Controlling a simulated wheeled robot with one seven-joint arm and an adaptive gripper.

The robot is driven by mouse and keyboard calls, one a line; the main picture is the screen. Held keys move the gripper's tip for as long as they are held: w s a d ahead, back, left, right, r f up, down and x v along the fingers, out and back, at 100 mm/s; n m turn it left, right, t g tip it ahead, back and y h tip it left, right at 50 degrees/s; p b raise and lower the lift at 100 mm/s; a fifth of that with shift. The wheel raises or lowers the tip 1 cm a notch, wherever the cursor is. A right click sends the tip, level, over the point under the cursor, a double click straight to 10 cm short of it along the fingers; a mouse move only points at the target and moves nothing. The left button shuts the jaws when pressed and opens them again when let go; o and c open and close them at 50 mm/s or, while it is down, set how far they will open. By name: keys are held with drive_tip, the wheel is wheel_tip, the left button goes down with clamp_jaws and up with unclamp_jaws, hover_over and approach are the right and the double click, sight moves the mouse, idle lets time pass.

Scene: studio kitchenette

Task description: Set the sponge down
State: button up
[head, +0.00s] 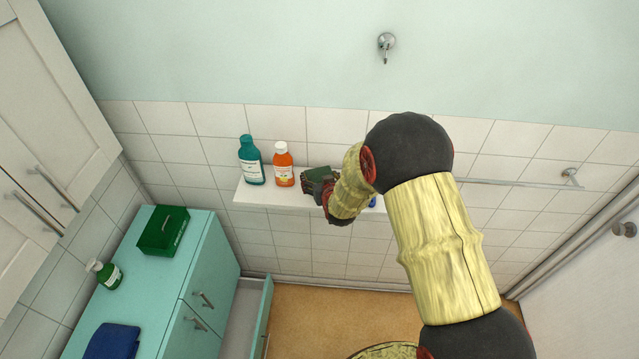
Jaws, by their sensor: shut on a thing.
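My gripper (315,187) is at the white wall shelf (258,196), just right of the orange bottle. It is shut on the sponge (320,173), which shows as a small dark green block at the fingers. The fingers and my arm hide part of the sponge. I cannot tell whether the sponge touches the shelf or is just above it.
A teal bottle (250,161) and an orange bottle (284,165) stand on the shelf's left part. A blue thing (373,202) is partly hidden behind my arm. A teal cabinet (150,270) with a green box (163,231) is at left, with an open drawer (246,312).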

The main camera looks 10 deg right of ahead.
drive_tip(key=shift+w+f, duration=0.3)
drive_tip(key=shift+f, duration=0.15)
drive_tip(key=shift+f+p, duration=0.5)
drive_tip(key=shift+f, duration=0.9)
drive_tip(key=shift+f, duration=0.15)
drive_tip(key=o, duration=0.6)
drive_tip(key=shift+o, duration=0.6)
